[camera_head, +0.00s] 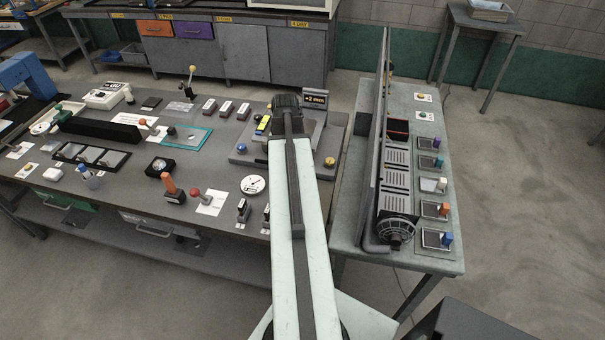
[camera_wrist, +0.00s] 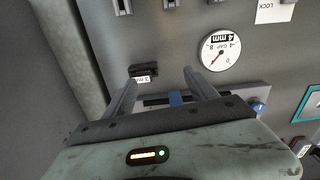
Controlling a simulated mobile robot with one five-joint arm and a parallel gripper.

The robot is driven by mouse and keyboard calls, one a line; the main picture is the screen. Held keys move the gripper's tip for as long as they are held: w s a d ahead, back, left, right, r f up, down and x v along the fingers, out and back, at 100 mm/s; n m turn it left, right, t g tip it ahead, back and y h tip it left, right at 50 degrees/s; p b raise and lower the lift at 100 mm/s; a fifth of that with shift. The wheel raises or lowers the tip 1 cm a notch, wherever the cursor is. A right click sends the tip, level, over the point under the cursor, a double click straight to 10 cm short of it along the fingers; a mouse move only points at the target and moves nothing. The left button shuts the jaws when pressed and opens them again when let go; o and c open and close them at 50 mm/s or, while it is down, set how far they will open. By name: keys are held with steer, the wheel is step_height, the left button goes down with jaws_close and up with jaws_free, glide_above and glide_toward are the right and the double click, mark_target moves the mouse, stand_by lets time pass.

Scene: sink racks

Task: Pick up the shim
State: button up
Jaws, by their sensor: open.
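A small black block with a white "3 mm" label (camera_wrist: 143,72), which looks like the shim, lies on the grey bench in the camera_wrist view. My gripper (camera_wrist: 160,77) is open above the bench. The block shows near the tip of the left finger, partly between the two fingers; I cannot tell the height above it. A blue piece (camera_wrist: 175,97) on a dark slotted part shows between the fingers, farther down the picture. In the camera_head view my arm covers this spot, so the block is hidden there.
A round white gauge (camera_head: 253,184) lies beside my arm. A grey fixture plate with a blue knob (camera_head: 241,148) and a yellow knob (camera_head: 330,162) stands beyond. Several small labelled blocks (camera_head: 226,107) lie behind. A narrow side table (camera_head: 440,262) with a tall panel is at the right.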

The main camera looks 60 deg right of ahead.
steer(key=shift+m, duration=0.5)
steer(key=s+d, duration=0.3)
steer(key=shift+s+r, duration=0.3)
steer(key=shift+s, duration=0.05)
steer(key=f+b, duration=0.8)
steer(key=shift+w+a+f, duration=0.1)
steer(key=shift+w, duration=0.15)
steer(key=shift+r, duration=0.2)
jaws_close()
steer(key=shift+r+p, duration=0.15)
steer(key=shift+p, duration=0.2)
